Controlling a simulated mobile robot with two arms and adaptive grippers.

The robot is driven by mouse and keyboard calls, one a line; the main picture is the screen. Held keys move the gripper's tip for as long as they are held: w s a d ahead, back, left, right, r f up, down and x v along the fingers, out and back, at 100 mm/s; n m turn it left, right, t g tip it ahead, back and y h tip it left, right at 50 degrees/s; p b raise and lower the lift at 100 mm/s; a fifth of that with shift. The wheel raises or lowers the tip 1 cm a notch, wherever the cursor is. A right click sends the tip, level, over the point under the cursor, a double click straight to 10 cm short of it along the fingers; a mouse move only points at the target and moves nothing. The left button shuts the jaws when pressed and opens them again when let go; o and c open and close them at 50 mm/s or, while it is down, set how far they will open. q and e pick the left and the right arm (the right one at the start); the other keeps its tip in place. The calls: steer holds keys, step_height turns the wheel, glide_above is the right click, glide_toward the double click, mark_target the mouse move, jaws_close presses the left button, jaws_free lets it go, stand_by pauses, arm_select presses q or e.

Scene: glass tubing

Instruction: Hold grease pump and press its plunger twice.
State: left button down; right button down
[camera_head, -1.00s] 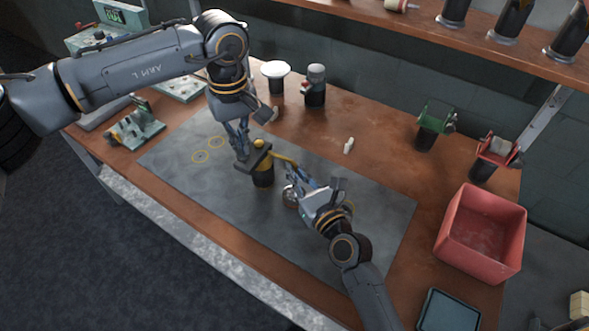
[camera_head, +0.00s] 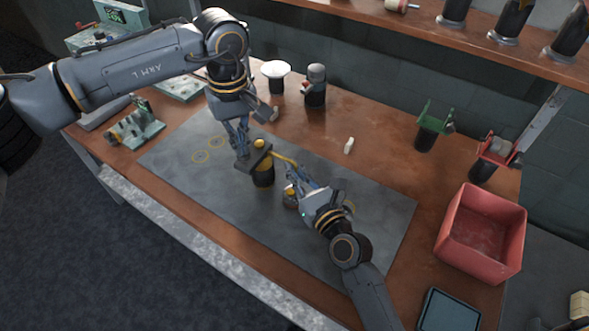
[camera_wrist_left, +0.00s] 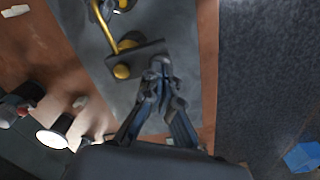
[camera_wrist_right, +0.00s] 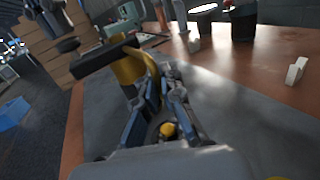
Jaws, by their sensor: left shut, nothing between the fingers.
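The grease pump (camera_head: 263,177) stands on the grey mat, a dark body with a yellow upper part, a flat black top plate and a curved yellow spout. The pump also shows in the left wrist view (camera_wrist_left: 128,45) and the right wrist view (camera_wrist_right: 128,72). My left gripper (camera_head: 242,154) is shut and empty, pointing down at the plate's left end; contact is unclear. My right gripper (camera_head: 292,175) reaches in beside the pump near the spout; its grip is unclear. A small round part (camera_head: 291,197) with yellow on it sits below the right gripper.
A red bin (camera_head: 483,270) stands at the right. A white-topped stand (camera_head: 275,72) and a dark canister (camera_head: 315,88) stand behind the mat. A small white piece (camera_head: 348,145) lies behind the mat's edge. Green and red fixtures stand at the back right.

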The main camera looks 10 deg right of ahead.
stand_by(0.7)
arm_select(q)
steer(key=shift+f, duration=0.75)
steer(key=shift+r, duration=0.85)
steer(key=shift+r, duration=3.05)
step_height(320, 180, up, 12)
